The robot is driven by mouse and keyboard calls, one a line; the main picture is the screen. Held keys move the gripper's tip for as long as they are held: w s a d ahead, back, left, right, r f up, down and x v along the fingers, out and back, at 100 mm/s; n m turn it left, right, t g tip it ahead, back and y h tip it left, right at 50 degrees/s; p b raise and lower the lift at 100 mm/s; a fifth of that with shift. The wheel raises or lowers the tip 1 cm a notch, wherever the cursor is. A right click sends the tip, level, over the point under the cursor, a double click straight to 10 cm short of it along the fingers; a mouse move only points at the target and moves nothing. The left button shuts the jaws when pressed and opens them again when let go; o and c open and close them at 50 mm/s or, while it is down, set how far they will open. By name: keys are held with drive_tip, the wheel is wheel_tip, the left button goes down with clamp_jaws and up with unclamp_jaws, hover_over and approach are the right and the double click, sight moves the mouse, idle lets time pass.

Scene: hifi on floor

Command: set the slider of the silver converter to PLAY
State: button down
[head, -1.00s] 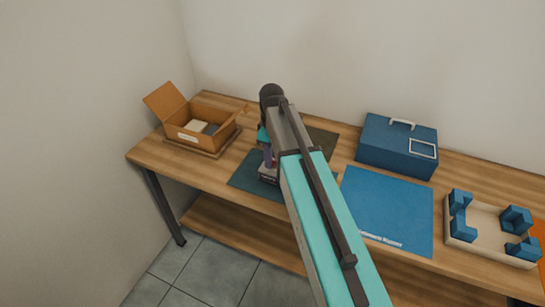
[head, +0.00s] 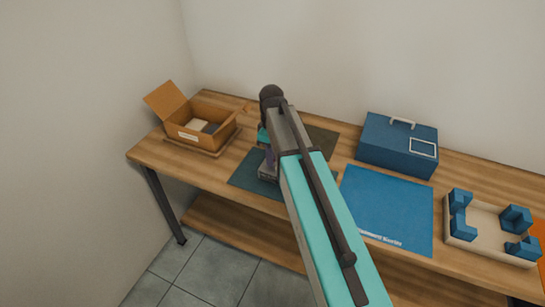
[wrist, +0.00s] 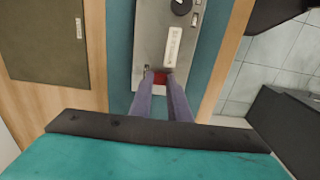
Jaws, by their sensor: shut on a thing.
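The silver converter (wrist: 150,40) lies on a dark teal mat (wrist: 120,60), with a black knob (wrist: 181,6) and a white label strip (wrist: 173,47) on its top face. A red slider piece (wrist: 161,78) shows between the fingertips of my gripper (wrist: 160,74), which is shut on it. The slider's marked positions cannot be read. In the head view the converter (head: 267,174) is mostly hidden behind my arm, and my gripper (head: 269,160) reaches down to it.
An open cardboard box (head: 205,130) stands left on the bench. A blue case (head: 398,145), a blue mat (head: 386,212) and a beige tray with blue blocks (head: 480,245) lie to the right. A dark panel (wrist: 48,38) lies beside the converter's mat.

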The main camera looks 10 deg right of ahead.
drive_tip(key=shift+w+a, duration=0.8)
drive_tip(key=shift+a, duration=0.3)
drive_tip(key=c, duration=1.6)
unclamp_jaws()
drive_tip(key=shift+c, duration=0.2)
drive_tip(key=shift+r, duration=0.15)
wheel_tip(320, 180, up, 14)
drive_tip(key=b, duration=0.2)
drive_tip(key=shift+f, duration=0.25)
drive_tip(key=shift+r, duration=0.1)
